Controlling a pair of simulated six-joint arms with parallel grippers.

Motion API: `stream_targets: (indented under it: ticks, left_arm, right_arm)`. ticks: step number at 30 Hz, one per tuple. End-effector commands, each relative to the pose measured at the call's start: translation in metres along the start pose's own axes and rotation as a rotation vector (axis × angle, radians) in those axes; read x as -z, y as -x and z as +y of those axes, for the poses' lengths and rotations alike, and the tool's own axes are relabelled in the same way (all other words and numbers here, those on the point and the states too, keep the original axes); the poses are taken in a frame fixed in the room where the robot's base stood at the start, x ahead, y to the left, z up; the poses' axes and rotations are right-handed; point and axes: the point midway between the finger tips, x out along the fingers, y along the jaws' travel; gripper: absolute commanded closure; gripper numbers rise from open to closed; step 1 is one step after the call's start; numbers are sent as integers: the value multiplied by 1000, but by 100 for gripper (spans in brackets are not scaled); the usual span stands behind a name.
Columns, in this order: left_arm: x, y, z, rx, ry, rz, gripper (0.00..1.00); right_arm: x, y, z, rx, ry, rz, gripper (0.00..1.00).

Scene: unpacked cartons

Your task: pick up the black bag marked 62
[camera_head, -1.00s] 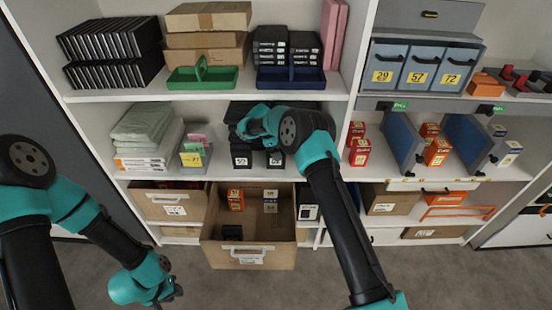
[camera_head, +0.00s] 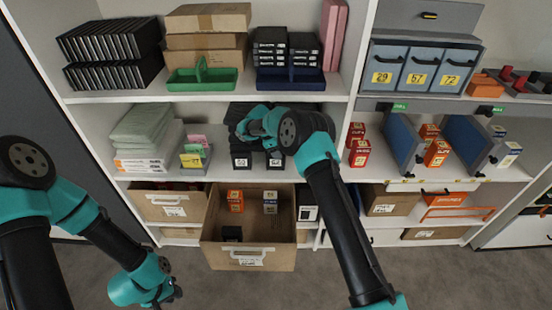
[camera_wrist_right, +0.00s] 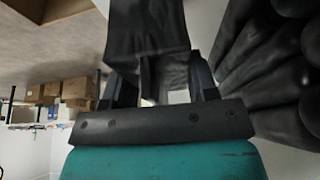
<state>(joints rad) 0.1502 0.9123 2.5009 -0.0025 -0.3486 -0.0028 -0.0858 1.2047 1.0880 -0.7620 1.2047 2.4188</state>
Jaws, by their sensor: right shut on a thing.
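Several black bags (camera_head: 240,160) with small white labels sit on the middle shelf, below the blue tray; I cannot read the labels clearly enough to find 62. My right gripper (camera_head: 240,128) reaches in at the top of these bags, its fingertips mostly hidden by its own wrist. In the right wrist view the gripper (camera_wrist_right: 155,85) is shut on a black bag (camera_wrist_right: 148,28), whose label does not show. More dark bags (camera_wrist_right: 280,75) are close at the right there. My left gripper (camera_head: 168,297) hangs low at the front left, away from the shelves; its jaws are unclear.
An open brown drawer (camera_head: 245,258) holding small boxes juts out below the bags. A grey bin with cards (camera_head: 194,152) stands left of the bags, and red boxes (camera_head: 359,152) stand right of my right forearm. The shelf above carries a blue tray (camera_head: 290,84) with black cases.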

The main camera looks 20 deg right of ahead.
Motion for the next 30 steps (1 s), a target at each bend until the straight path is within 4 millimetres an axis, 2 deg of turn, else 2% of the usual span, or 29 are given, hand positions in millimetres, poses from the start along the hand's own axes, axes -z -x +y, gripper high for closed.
stream_targets:
  ticks: [8, 17, 23, 30]
  left_arm:
    - [0, 0, 0, 0, 0, 0, 75]
    - [0, 0, 0, 0, 0, 0, 75]
    - [0, 0, 0, 0, 0, 0, 75]
    - [0, 0, 0, 0, 0, 0, 75]
  right_arm:
    - [2, 5, 0, 1, 0, 0, 73]
    - [14, 35, 1, 1, 0, 0, 73]
    - [15, 36, 21, 0, 2, 1, 73]
    - [18, 38, 58, -1, 3, 1, 73]
